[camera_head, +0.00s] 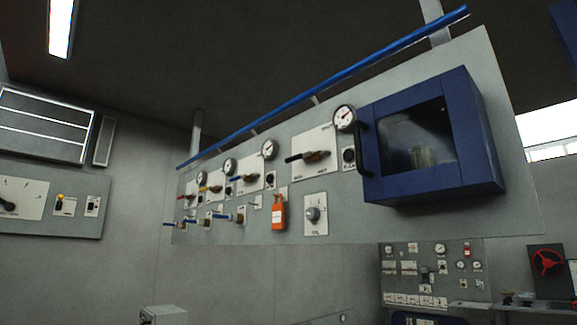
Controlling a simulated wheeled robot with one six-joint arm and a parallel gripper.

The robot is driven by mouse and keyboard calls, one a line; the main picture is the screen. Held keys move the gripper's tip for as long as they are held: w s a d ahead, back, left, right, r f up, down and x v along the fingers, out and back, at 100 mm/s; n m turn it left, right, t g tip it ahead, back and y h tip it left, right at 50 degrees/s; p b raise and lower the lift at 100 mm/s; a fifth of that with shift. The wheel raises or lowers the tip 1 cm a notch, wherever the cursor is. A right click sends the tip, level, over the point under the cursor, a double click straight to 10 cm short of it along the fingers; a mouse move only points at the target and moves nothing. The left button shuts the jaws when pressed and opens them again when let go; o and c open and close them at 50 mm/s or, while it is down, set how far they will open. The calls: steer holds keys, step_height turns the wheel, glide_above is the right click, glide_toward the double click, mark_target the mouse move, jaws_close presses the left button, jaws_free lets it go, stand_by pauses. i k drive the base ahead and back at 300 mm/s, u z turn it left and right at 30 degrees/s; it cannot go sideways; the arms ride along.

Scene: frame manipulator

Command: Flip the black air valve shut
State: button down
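A valve with a black lever handle (294,158) is on a white plate in the right half of the grey wall panel (350,215). Its lever points left from a brass-coloured body (317,156), roughly level and slightly tilted. The small lettering on the plate is too blurred to read. My gripper is not in view, and nothing is seen touching the valve.
A blue box with a dark window (425,135) sticks out right of the valve. A gauge (344,118) and a black knob (349,155) lie between them. Several smaller coloured-lever valves are to the left. The space before the panel looks clear.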

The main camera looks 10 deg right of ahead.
mark_target(301, 156)
steer(key=k, duration=1.15)
steer(key=u, duration=0.35)
steer(key=i, duration=0.4)
steer(key=u, duration=0.9)
steer(key=i, duration=1.6)
steer(key=z, duration=1)
steer(key=i, duration=0.65)
steer(key=z, duration=0.55)
